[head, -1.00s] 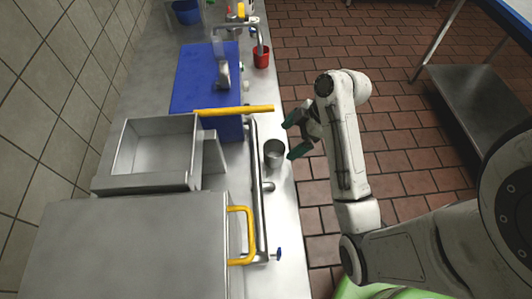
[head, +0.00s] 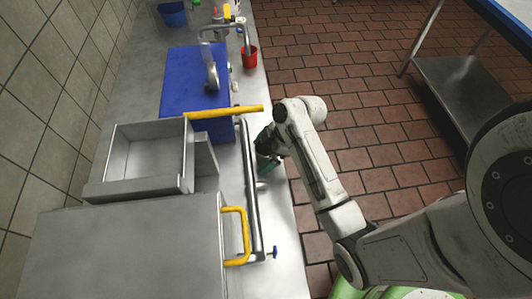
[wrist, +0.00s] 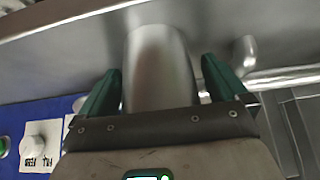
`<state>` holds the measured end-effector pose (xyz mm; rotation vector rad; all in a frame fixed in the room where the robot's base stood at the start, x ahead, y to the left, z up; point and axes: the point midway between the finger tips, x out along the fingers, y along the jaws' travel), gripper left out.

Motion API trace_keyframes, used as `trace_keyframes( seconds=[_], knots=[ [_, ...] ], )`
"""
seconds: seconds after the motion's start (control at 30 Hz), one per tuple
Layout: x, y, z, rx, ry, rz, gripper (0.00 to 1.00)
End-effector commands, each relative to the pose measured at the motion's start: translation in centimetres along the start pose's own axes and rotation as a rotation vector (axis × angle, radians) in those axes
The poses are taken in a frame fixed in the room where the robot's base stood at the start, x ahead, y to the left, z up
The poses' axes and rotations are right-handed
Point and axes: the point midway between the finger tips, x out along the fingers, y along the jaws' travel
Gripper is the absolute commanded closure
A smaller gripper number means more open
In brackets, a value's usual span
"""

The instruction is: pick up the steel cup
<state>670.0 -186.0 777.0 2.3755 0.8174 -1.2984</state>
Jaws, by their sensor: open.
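The steel cup (wrist: 158,70) stands in the middle of the wrist view, a plain grey metal cylinder. My gripper (wrist: 160,75) is open, with one green finger on each side of the cup. A narrow gap shows beside the right finger; whether the left finger touches the cup, I cannot tell. In the head view my gripper (head: 265,160) is low over the steel counter (head: 280,225) by its right edge, and the arm and gripper hide the cup there.
A metal pipe rail (head: 250,190) runs close to the left of my gripper. A yellow handle (head: 225,112) juts out behind it. A blue board (head: 185,85) and a red cup (head: 249,57) are farther back. Open tiled floor (head: 365,130) lies to the right.

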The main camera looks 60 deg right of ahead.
Motion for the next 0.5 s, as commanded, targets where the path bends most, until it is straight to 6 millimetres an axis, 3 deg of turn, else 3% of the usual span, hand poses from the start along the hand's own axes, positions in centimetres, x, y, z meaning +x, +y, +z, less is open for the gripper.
trace_keyframes(
  seconds=[0.1,0.5],
  knots=[
    [-0.02,0.00,0.01,0.000,0.000,0.000,0.03],
    [-0.04,0.00,0.00,0.001,0.000,0.000,0.41]
  ],
)
